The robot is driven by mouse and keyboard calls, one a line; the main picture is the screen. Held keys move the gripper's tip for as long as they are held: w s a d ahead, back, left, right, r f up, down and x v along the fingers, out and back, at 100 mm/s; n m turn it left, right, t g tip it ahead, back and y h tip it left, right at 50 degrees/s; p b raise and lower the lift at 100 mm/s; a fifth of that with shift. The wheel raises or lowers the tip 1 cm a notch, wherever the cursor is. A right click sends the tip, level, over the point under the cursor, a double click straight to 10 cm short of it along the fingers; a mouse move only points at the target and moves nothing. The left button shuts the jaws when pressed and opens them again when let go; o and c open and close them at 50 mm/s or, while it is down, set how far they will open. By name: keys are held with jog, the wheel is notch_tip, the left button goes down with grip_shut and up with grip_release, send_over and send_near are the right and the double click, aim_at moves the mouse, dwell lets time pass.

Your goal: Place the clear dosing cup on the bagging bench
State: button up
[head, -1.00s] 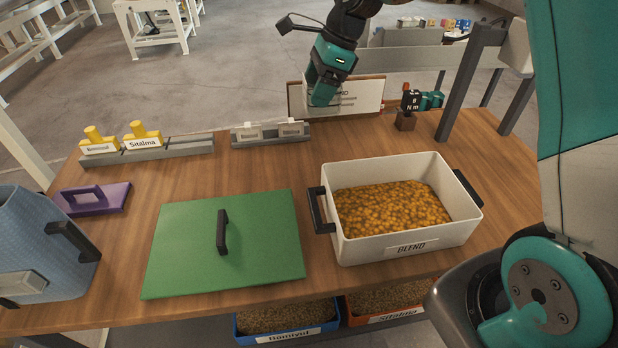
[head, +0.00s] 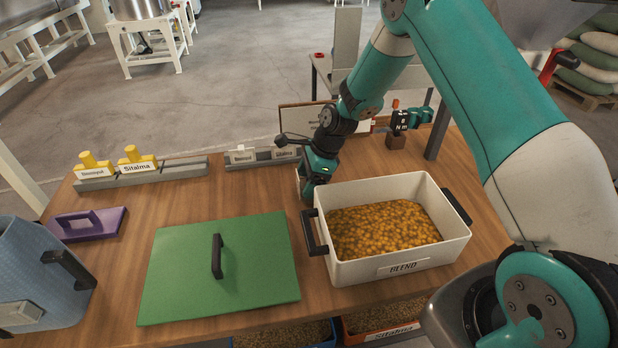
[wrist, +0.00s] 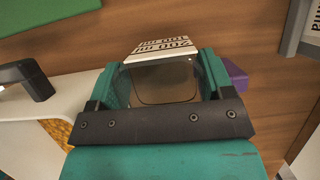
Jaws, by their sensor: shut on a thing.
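The clear dosing cup (wrist: 160,82) sits between the teal fingers of my gripper (wrist: 162,80) in the wrist view. A white scale label with black print shows at its top edge. My gripper is shut on the cup. In the head view, my gripper (head: 316,190) is low over the wooden bench (head: 255,196), just left of the back left corner of the white tub. The cup is mostly hidden there, and I cannot tell whether it touches the bench. I cannot tell whether this bench is the bagging bench.
The white BLEND tub (head: 400,267) of orange grains stands close to my gripper. A green lid (head: 180,270) lies left of it. Label racks (head: 180,170) line the back edge, with a purple tool (head: 110,222) at left. Bare wood shows between the green lid and racks.

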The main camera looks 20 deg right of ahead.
jog(key=shift+f, duration=0.2)
jog(key=o, duration=0.9)
jog(key=shift+o, duration=0.2)
